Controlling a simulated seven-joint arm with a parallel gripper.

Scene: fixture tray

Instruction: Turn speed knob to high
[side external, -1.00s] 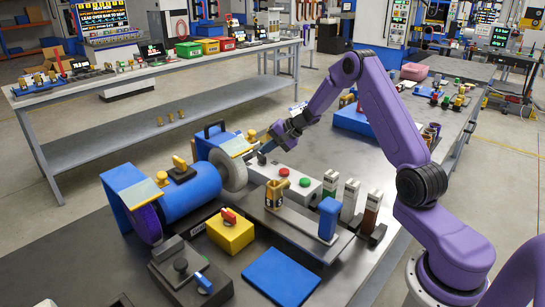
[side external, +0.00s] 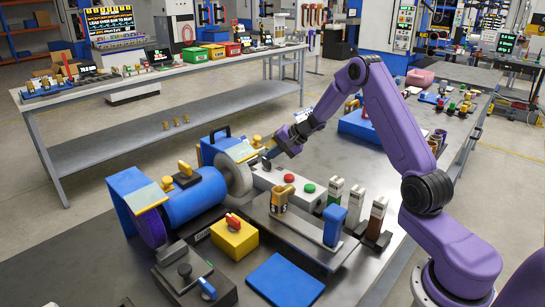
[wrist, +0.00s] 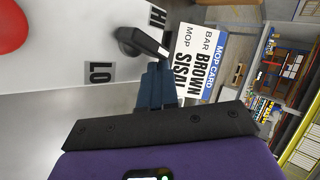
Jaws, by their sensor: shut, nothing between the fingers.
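The speed knob (wrist: 135,40) is black with a pale-edged pointer, on a light grey panel in the wrist view. Its pointer end faces right and slightly down. The HI label (wrist: 157,15) is above the pointer, and the LO label (wrist: 100,72) is below left of the knob. In the side view, the grey control box (side external: 300,198) stands right of the grinding wheel, with the knob near its far end, small and dark. My gripper (wrist: 160,84) has its blue fingers together and empty, just beside the knob's pointer. In the side view, my gripper (side external: 268,153) is over that end; contact is unclear.
A red button (wrist: 10,25) shows at the wrist view's corner. A MOP CARD sign (wrist: 204,60) is close right of the fingers. The blue grinder (side external: 195,200) is left of the box. Brass cups and a blue block (side external: 334,222) stand in front.

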